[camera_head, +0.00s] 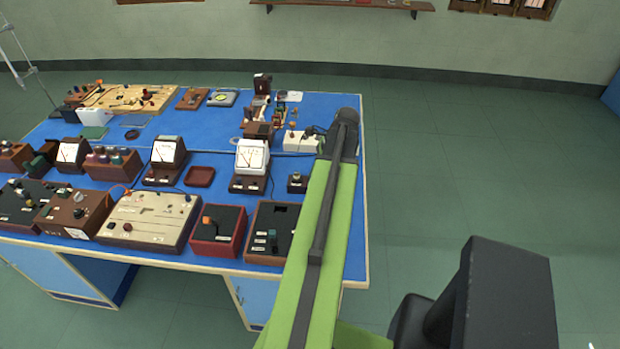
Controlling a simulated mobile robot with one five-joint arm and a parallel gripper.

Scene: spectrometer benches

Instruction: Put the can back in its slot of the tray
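I cannot make out a can for certain among the small items on the blue bench (225,120). A small, shallow, dark red tray (199,176) lies in the middle of the bench and looks empty. A wooden box with a black top (283,222) stands near the front right, with a small green item (272,234) on it. I cannot tell whether either is the task's tray. My green arm reaches up over the bench's right side and hides part of it. My gripper's fingers do not show.
Meters on stands (252,157), a beige panel box (150,220) and a red box with an orange knob (218,232) crowd the bench. A wooden board (130,98) lies at the back left. Open green floor (470,170) lies to the right.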

